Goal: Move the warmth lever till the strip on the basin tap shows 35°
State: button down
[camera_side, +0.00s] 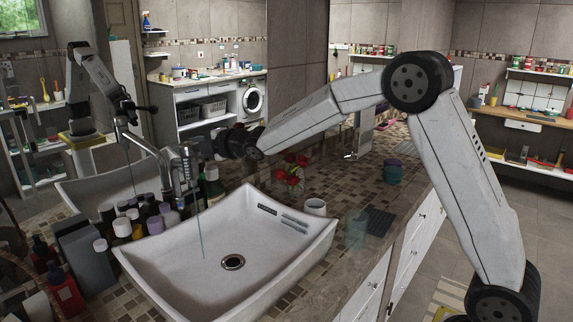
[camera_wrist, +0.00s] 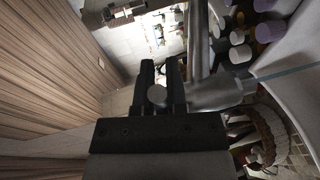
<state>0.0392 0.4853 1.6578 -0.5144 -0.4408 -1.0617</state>
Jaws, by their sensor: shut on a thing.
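The chrome basin tap (camera_side: 181,172) stands behind the white basin (camera_side: 262,245), with a thin stream of water (camera_side: 200,232) falling from it. My gripper (camera_side: 203,148) reaches the top of the tap from the right. In the wrist view my gripper (camera_wrist: 160,82) is shut on the warmth lever, whose rounded grey end (camera_wrist: 157,95) shows between the two dark fingers. The tap body (camera_wrist: 212,92) lies just right of the fingers. The rest of the lever is hidden by the fingers. The temperature strip is too small to read.
Several capped bottles (camera_side: 140,217) crowd the counter left of the tap. Red flowers (camera_side: 291,168), a pale cup (camera_side: 315,207) and a clear glass (camera_side: 356,231) stand right of the basin. A mirror at left reflects my arm and the tap.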

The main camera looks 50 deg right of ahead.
jog(key=shift+s+r+m+h, duration=0.1)
jog(key=shift+s+m+h, duration=0.05)
jog(key=shift+m+h, duration=0.5)
jog(key=c, duration=0.7)
grip_release()
jog(key=shift+o, duration=0.2)
jog(key=shift+s, duration=0.15)
jog(key=v, duration=0.7)
jog(key=shift+s, duration=0.3)
